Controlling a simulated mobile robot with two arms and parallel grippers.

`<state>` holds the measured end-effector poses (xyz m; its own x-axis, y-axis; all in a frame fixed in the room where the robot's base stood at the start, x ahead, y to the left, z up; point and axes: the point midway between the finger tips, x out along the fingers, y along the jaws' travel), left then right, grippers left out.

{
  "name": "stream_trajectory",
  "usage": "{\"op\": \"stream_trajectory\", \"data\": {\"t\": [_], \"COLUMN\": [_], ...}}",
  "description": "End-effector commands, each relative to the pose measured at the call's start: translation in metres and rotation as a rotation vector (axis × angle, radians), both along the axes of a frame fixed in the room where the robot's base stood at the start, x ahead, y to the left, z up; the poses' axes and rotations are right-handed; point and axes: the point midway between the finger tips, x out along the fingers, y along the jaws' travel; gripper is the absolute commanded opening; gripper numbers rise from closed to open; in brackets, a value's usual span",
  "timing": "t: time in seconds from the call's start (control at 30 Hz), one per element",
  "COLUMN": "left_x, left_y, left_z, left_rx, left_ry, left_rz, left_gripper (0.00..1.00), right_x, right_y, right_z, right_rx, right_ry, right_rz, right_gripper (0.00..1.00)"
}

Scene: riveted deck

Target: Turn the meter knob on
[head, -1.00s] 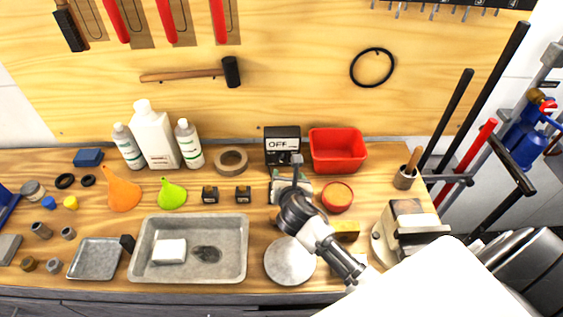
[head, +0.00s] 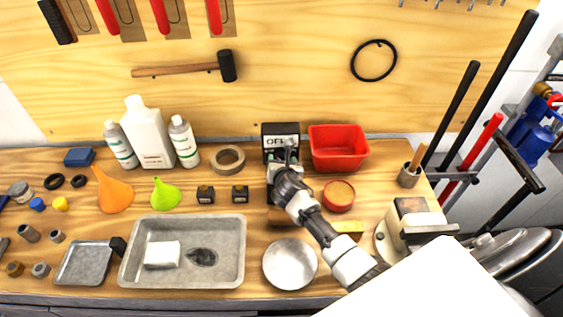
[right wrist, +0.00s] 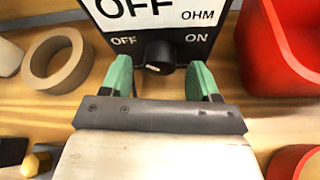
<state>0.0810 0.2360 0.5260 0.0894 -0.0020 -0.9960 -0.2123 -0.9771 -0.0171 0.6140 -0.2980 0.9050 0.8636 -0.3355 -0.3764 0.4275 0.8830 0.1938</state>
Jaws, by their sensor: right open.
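The meter (head: 270,131) is a black box with a white display, standing at the back of the bench against the wooden board. In the right wrist view its display (right wrist: 150,12) reads OFF, with OHM beside it. Its black round knob (right wrist: 160,53) sits below, between the labels OFF on the left and ON on the right. My right gripper (right wrist: 161,77) is open, its green fingertips on either side of the knob and apart from it. In the head view the right gripper (head: 288,150) covers the meter's lower front. My left gripper is not in view.
A red bin (head: 338,148) stands close right of the meter and a tape roll (head: 228,159) lies to its left. A round red-rimmed tin (head: 338,195) and a silver disc (head: 290,264) lie near my right arm. A metal tray (head: 185,222) is at the front left.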

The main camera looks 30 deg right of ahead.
Motion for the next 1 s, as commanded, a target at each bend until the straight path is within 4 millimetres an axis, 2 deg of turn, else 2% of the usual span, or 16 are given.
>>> {"op": "stream_trajectory", "data": {"t": [0.13,0.43,0.77,1.0], "left_x": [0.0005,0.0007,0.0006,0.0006], "left_y": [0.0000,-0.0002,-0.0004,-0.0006], "left_z": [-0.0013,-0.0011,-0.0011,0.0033], "left_rx": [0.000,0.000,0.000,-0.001], "left_ry": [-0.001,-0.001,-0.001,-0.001], "left_rz": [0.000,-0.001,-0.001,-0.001], "left_gripper": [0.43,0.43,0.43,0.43], "right_x": [0.0075,0.0085,0.0083,0.0077], "right_y": [-0.0024,-0.0030,-0.0029,-0.0048], "right_z": [-0.0034,-0.0038,-0.0038,-0.0029], "right_rx": [0.002,0.001,0.001,0.100], "right_ry": [0.000,0.001,0.001,-0.050], "right_rz": [0.001,0.001,0.001,0.001], "right_gripper": [0.61,0.61,0.12,0.12]}}
